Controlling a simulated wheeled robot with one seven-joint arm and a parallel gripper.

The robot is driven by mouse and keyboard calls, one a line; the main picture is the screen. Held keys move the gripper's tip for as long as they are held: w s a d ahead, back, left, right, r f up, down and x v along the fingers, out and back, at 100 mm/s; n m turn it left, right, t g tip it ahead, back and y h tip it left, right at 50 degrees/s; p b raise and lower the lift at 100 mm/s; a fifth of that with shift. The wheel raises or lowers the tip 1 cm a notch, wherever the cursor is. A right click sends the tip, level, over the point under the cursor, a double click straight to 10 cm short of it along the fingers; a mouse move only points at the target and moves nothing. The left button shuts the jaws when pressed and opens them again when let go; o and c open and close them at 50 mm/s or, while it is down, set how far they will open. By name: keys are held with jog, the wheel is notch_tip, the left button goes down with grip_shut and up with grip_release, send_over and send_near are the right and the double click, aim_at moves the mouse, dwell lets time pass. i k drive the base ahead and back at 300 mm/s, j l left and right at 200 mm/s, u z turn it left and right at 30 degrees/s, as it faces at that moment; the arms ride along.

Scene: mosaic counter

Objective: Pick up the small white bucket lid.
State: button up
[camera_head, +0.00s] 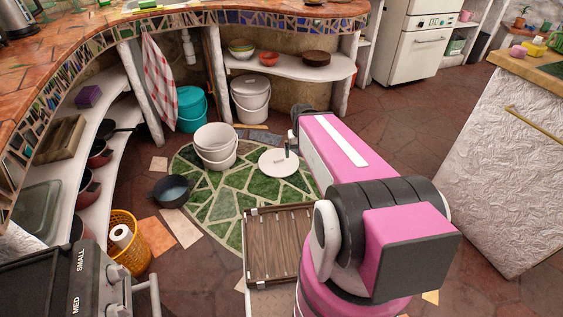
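The white bucket lid (277,164) lies flat on the green mosaic patch of the floor, right of two stacked white buckets (215,147). It is a round disc with a small grey mark near its middle. A small dark upright piece stands at the lid's right side, close to my arm; I cannot tell whether it is a part of my gripper. My pink arm reaches over the floor just right of the lid and hides most or all of my gripper. Its fingers cannot be made out.
A dark pot (171,191) with bluish contents stands left of the buckets. A brown slatted wooden tray (281,245) lies in front of the lid. A lidded white bucket (250,98) and a teal bucket (191,108) stand under the counter (68,43). Green floor around the lid is clear.

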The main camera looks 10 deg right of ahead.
aim_at(273, 163)
jog(key=i+j, duration=0.15)
jog(key=i, duration=0.35)
jog(key=i+j+z, duration=0.1)
jog(key=i, duration=0.4)
